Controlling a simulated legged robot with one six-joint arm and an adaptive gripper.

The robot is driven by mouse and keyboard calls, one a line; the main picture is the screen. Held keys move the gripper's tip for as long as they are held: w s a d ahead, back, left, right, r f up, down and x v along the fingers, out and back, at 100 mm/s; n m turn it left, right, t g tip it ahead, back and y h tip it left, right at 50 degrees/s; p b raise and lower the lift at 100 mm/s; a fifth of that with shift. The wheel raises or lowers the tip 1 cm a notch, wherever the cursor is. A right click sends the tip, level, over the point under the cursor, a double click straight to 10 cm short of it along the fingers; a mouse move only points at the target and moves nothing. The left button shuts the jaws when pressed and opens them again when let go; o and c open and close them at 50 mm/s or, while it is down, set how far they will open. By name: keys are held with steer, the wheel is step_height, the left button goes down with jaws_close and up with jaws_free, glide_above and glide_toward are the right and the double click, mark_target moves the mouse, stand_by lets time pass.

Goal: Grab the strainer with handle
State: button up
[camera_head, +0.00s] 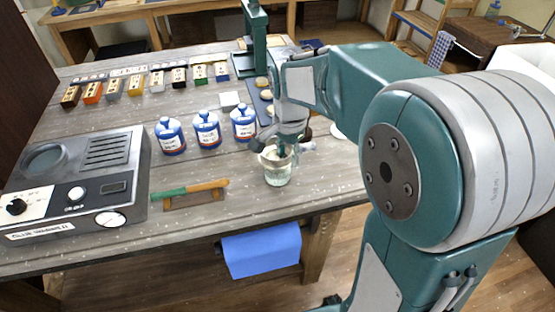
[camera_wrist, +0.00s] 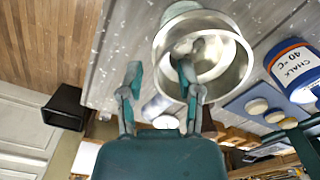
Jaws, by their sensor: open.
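In the head view a clear glass (camera_head: 278,177) stands near the table's front edge, with a pale round strainer (camera_head: 268,157) seemingly at its mouth. My gripper (camera_head: 283,143) is right over it and partly hides it. In the wrist view the strainer appears as a shiny round metal bowl (camera_wrist: 218,66). My open gripper (camera_wrist: 160,72) has one finger overlapping the bowl's near-left rim and the other outside it, to the left. A pale short cylinder (camera_wrist: 157,106) shows between the fingers; I cannot tell if it is the handle. I cannot tell whether the fingers touch the bowl.
Several blue-and-white bottles (camera_head: 206,131) stand behind and left of the glass. A wooden holder (camera_head: 194,199) with a green-and-orange stick lies to the left, beside a grey device (camera_head: 75,180). A green stand (camera_head: 256,40) is at the back. A blue cloth (camera_head: 261,251) hangs below the front edge.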

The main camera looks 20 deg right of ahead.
steer(key=shift+f, duration=0.45)
steer(key=shift+c, duration=0.3)
jaws_close()
steer(key=shift+r, duration=0.15)
